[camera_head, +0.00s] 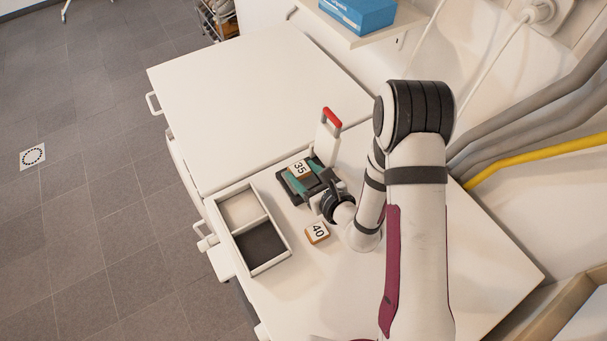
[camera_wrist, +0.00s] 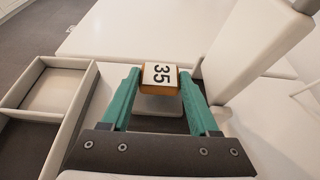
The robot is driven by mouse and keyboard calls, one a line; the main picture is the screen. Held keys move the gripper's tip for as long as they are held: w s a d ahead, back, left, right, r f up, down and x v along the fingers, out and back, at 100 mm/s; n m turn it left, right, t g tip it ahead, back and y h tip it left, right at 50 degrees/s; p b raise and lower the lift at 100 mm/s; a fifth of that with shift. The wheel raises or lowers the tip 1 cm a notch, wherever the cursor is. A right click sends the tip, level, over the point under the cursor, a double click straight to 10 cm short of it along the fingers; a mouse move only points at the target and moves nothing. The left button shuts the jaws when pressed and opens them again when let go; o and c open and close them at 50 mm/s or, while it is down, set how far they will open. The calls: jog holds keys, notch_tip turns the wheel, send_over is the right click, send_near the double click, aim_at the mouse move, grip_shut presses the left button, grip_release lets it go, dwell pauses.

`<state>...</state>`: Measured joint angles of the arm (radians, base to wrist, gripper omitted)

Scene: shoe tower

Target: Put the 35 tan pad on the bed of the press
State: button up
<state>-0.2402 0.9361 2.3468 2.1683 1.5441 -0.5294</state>
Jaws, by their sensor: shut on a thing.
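The tan pad with a white top marked 35 (camera_head: 299,169) is between the teal fingers of my gripper (camera_wrist: 160,80), which is shut on it. The label shows sideways in the wrist view. The press stands at the back of the work surface, with a white upright (camera_head: 325,148) and a red-ended lever (camera_head: 332,117). Its white upright also fills the right of the wrist view (camera_wrist: 248,52). A pale block (camera_wrist: 158,105) over a dark base shows just below the pad. The pad is over the press area; I cannot tell whether it touches the bed, which is largely hidden.
A tan pad marked 40 (camera_head: 317,232) lies on the table in front of the press. A white two-compartment tray (camera_head: 283,238), one floor pale and one dark, stands to the left. A blue box (camera_head: 358,14) sits on a shelf behind. The white surface at back left is clear.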

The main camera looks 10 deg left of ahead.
jog(key=shift+f, duration=0.75)
jog(key=shift+f, duration=0.15)
jog(key=o, duration=1.3)
jog(key=shift+o, duration=0.2)
